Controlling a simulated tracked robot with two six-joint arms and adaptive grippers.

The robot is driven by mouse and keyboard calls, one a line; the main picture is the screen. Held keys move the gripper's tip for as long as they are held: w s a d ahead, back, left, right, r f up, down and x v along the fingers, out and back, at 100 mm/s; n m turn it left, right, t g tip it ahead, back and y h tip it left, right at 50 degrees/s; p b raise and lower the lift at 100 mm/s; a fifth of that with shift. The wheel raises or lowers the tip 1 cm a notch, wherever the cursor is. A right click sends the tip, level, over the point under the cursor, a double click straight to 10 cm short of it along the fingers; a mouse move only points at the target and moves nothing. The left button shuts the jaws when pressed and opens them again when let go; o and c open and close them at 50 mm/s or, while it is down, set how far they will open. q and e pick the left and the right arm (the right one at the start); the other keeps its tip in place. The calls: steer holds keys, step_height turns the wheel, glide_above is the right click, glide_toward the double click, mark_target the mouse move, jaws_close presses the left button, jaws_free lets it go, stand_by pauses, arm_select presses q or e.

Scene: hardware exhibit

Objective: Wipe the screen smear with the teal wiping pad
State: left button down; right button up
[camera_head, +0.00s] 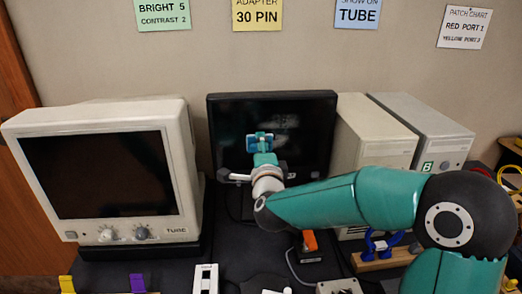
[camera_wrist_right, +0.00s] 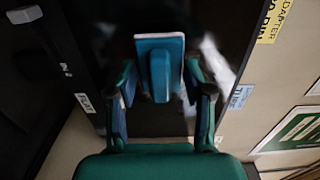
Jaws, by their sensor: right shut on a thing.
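The teal wiping pad (camera_head: 259,142) is held up in front of the dark flat screen (camera_head: 312,150), left of its middle. My right gripper (camera_head: 262,168) is shut on the pad. In the right wrist view the pad (camera_wrist_right: 160,52) shows its blue-teal back and handle between the fingers of my right gripper (camera_wrist_right: 160,90). A whitish smear (camera_head: 287,121) lies on the screen just right of the pad. It also shows in the right wrist view (camera_wrist_right: 216,62), right of the pad. I cannot tell whether the pad touches the glass. My left gripper is out of view.
A beige tube monitor (camera_head: 97,175) stands left of the screen. Two pale computer cases (camera_head: 375,135) stand close on its right. An orange-and-black item (camera_head: 310,243), a white switch box (camera_head: 206,279) and a blue clamp on a wooden block (camera_head: 384,250) lie in front.

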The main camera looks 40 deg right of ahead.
steer(key=shift+x, duration=0.85)
